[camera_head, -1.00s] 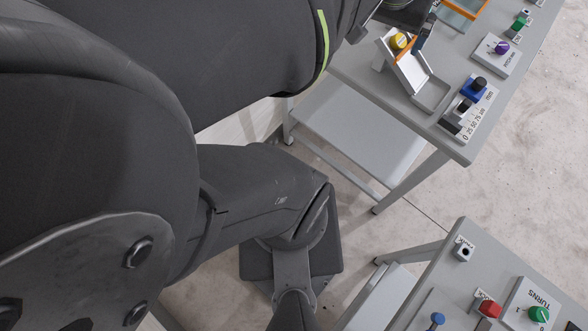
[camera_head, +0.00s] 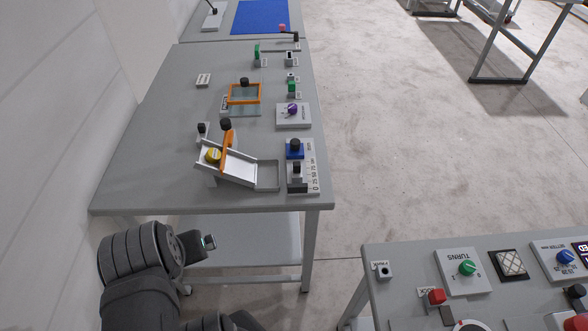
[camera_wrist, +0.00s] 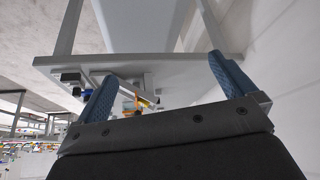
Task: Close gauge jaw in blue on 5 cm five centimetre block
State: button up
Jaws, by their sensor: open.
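The gauge (camera_head: 311,180) is a pale strip with a printed scale near the right edge of the grey table. Its blue jaw (camera_head: 295,153) carries a black knob and sits toward the far end. A small grey piece with a black top (camera_head: 296,172) stands on the strip nearer the front; I cannot tell whether it is the five centimetre block or a fixed jaw. My gripper (camera_wrist: 160,68) is open and empty, its two bluish fingers wide apart. In the head view my wrist is low, beyond the table's near edge, well away from the gauge.
Left of the gauge is a tilted white chute (camera_head: 238,165) with a yellow piece and an orange lever, beside a grey tray (camera_head: 267,176). A purple knob plate (camera_head: 293,117) stands behind the gauge. Another table (camera_head: 405,295) with switches is at lower right. The table's left part is clear.

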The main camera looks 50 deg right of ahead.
jog(key=shift+w+d+r, duration=0.1)
jog(key=shift+r, duration=0.05)
jog(key=c, duration=0.5)
jog(key=shift+w+d+r, duration=0.75)
jog(key=shift+d+r, duration=0.05)
jog(key=shift+r, duration=0.25)
jog(key=c, duration=0.6)
jog(key=w+d+r+m+g, duration=0.1)
jog(key=w+d+r+g, duration=0.1)
jog(key=w+d+r, duration=0.45)
jog(key=w+d+r+m+g, duration=0.1)
jog(key=w+d+r, duration=0.15)
jog(key=d, duration=0.65)
jog(key=m+g+y, duration=0.2)
send_over(295, 141)
notch_tip(295, 141, down, 6)
notch_tip(295, 141, down, 17)
jog(key=shift+r, duration=0.15)
